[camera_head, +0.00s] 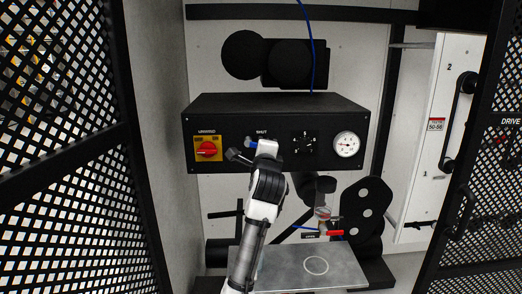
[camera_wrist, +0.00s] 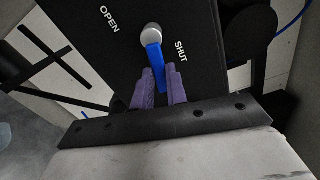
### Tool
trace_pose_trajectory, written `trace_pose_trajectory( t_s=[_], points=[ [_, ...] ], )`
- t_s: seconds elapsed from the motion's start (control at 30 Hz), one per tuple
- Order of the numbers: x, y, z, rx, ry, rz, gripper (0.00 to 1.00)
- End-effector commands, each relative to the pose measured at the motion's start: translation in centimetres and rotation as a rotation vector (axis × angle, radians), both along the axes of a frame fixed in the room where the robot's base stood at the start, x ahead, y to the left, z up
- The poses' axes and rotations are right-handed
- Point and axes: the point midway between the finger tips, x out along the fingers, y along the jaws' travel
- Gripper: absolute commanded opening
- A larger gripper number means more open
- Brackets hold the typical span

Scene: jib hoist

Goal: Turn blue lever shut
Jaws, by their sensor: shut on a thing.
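The blue lever (camera_wrist: 155,62) hangs from a round silver hub (camera_wrist: 151,31) on the black panel. In the wrist view it points down the picture, its free end nearer the word SHUT than the word OPEN. The two purple fingers of my gripper (camera_wrist: 160,88) stand on either side of the lever's free end and are shut on it.
The black control box (camera_head: 325,115) also carries a red rotary switch (camera_head: 208,149) on yellow, a black knob (camera_head: 303,142) and a round gauge (camera_head: 346,145). Below are a metal plate (camera_head: 335,277) and a red-handled valve (camera_head: 328,233). Mesh doors flank both sides.

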Motion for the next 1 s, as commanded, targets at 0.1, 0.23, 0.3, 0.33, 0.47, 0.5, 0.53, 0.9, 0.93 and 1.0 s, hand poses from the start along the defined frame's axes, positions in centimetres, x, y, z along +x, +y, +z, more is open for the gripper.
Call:
trace_pose_trajectory(
  t_s=[0.1,0.23,0.3,0.33,0.47,0.5,0.53,0.9,0.93,1.0],
  points=[
    [0.00,-0.12,0.43,-0.077,0.000,-0.001,0.00],
    [0.00,-0.11,0.66,-0.142,0.000,-0.001,0.00],
    [0.00,-0.15,0.74,-0.168,0.000,-0.001,0.00],
    [0.00,-0.15,0.77,-0.178,0.000,-0.001,0.00],
    [0.00,-0.14,0.85,-0.208,0.000,-0.001,0.00],
    [0.00,-0.12,0.86,-0.214,0.000,-0.001,0.00],
    [0.00,-0.11,0.88,-0.217,0.000,-0.001,0.00],
    [0.00,-0.08,0.90,-0.226,-0.001,0.000,0.00],
    [0.00,-0.08,0.91,-0.226,-0.001,0.000,0.00],
    [0.00,-0.08,0.91,-0.226,-0.001,0.000,0.17]
  ],
)
